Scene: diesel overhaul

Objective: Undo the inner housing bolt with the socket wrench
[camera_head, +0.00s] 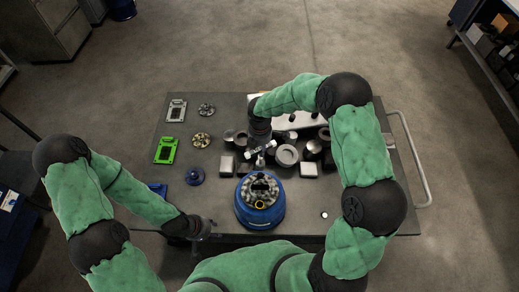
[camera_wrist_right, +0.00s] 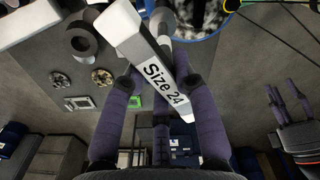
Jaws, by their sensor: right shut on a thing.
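The blue housing (camera_head: 260,212) stands upright near the front middle of the cart top, with a grey ring of parts and a dark centre on top. The inner bolt cannot be made out. My right gripper (camera_head: 259,153) is shut on the socket wrench, a pale tool marked "Size 24" (camera_wrist_right: 163,85), just behind the housing. In the right wrist view the wrench lies between the two fingers of my right gripper (camera_wrist_right: 157,84), and part of a blue rim (camera_wrist_right: 212,26) shows beyond it. My left gripper (camera_head: 203,229) is at the front left edge, empty as far as I can see; its jaws are too small to judge.
Several dark cylinders and rings (camera_head: 287,156) crowd behind the housing. Pale blocks (camera_head: 308,170) stand close by. Round plates (camera_head: 202,140), a green frame (camera_head: 166,150) and a blue part (camera_head: 195,176) lie left. The front right is mostly clear; a cart handle (camera_head: 412,160) borders it.

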